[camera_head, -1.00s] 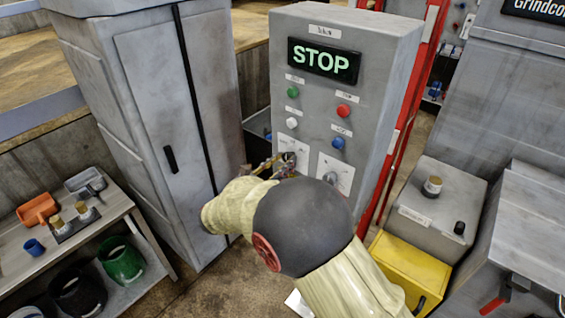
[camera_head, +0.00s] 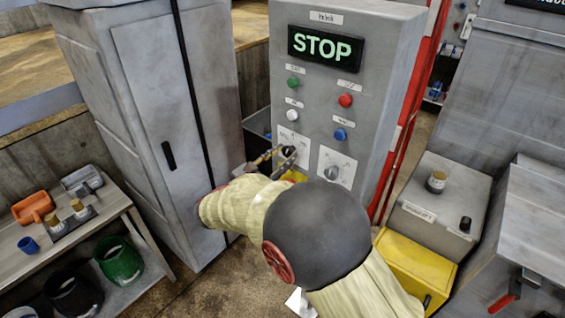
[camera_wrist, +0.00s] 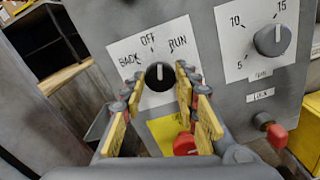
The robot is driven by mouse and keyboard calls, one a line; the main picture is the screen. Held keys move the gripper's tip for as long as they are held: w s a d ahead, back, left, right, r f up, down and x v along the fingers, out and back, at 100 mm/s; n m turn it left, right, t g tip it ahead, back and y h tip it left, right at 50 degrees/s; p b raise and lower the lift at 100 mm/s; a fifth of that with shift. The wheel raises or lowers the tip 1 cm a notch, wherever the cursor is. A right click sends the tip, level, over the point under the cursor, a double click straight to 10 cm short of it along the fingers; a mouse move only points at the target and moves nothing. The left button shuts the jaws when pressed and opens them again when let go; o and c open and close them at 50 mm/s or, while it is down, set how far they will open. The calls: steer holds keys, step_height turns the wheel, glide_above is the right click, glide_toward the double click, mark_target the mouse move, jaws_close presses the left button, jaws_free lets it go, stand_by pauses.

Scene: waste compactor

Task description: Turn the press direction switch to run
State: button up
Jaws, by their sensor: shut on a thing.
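The press direction switch is a black round knob (camera_wrist: 159,77) with a white mark, on a white plate labelled BACK, OFF and RUN. In the wrist view its mark points about straight up, near OFF and perhaps slightly towards RUN; I cannot tell exactly. My gripper (camera_wrist: 160,82) is shut on the knob, with one finger on its left and one on its right. In the head view the switch (camera_head: 288,151) is at the lower left of the grey control panel (camera_head: 388,60), partly behind the fingers (camera_head: 274,158). The panel's display (camera_head: 325,46) reads STOP.
A numbered dial (camera_wrist: 272,40) is right of the switch. Green (camera_head: 292,82), red (camera_head: 345,100), white (camera_head: 292,116) and blue (camera_head: 340,134) buttons sit above. A red-capped part (camera_wrist: 276,133) is below the dial. A grey cabinet (camera_head: 145,110) stands close on the left.

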steer(key=m+b, duration=0.2)
steer(key=b, duration=0.1)
steer(key=m+b, duration=0.1)
steer(key=m, duration=0.1)
steer(key=shift+f+b, duration=0.25)
steer(key=shift+b, duration=0.15)
steer(key=shift+r+m+b, duration=0.15)
steer(key=shift+m+b, duration=1.05)
steer(key=shift+b, duration=0.05)
steer(key=o, duration=1.1)
steer(key=shift+o, duration=0.4)
steer(key=shift+r, duration=0.1)
steer(key=v, duration=1.2)
steer(key=shift+a, duration=0.1)
